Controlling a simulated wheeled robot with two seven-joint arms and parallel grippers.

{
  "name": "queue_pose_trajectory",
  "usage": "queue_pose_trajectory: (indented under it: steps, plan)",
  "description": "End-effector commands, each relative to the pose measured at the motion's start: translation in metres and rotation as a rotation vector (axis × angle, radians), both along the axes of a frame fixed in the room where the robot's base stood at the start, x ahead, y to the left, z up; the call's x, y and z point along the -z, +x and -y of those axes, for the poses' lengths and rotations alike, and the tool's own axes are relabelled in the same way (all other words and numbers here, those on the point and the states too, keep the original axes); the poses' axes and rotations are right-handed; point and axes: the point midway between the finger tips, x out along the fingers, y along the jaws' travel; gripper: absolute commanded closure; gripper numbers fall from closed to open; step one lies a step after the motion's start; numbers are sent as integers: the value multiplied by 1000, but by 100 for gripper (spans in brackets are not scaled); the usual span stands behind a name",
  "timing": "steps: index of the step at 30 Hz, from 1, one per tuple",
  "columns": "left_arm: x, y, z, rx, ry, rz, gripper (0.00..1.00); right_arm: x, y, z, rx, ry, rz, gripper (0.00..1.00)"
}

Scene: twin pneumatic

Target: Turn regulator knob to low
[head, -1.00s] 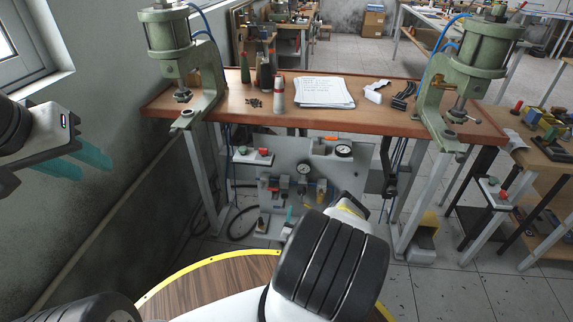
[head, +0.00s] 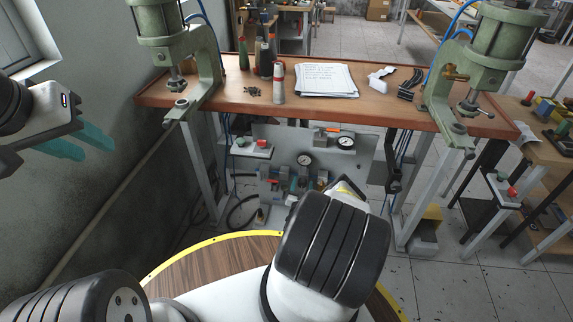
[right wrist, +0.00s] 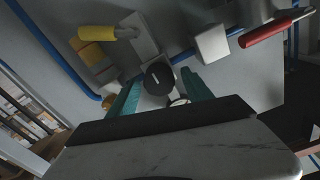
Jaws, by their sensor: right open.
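In the right wrist view, a round black knob (right wrist: 159,76) with a pale mark on its face sits on the grey panel; I take it for the regulator knob. My right gripper (right wrist: 161,84) is open, with one teal finger on each side of the knob. I cannot tell whether the fingers touch it. In the head view, the pneumatic panel (head: 266,185) stands under the workbench, and my right arm hides part of it. My left gripper (head: 82,146) is open and empty in the air at the left, far from the panel.
The wooden workbench (head: 230,98) carries two green presses and a paper stack (head: 326,80).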

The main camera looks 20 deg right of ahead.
Motion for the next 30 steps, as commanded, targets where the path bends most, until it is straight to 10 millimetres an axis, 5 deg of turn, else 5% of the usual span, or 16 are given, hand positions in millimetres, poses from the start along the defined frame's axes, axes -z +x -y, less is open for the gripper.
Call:
queue_pose_trajectory:
  steps: [7, 16, 30]
  plan:
    - [0, 0, 0, 0, 0, 0, 64, 0, 1, 0, 0, 0, 0, 43]
    - [0, 0, 0, 0, 0, 0, 64, 0, 0, 0, 0, 0, 0, 100]
    - [0, 0, 0, 0, 0, 0, 64, 0, 1, -1, -2, -102, -62, 100]
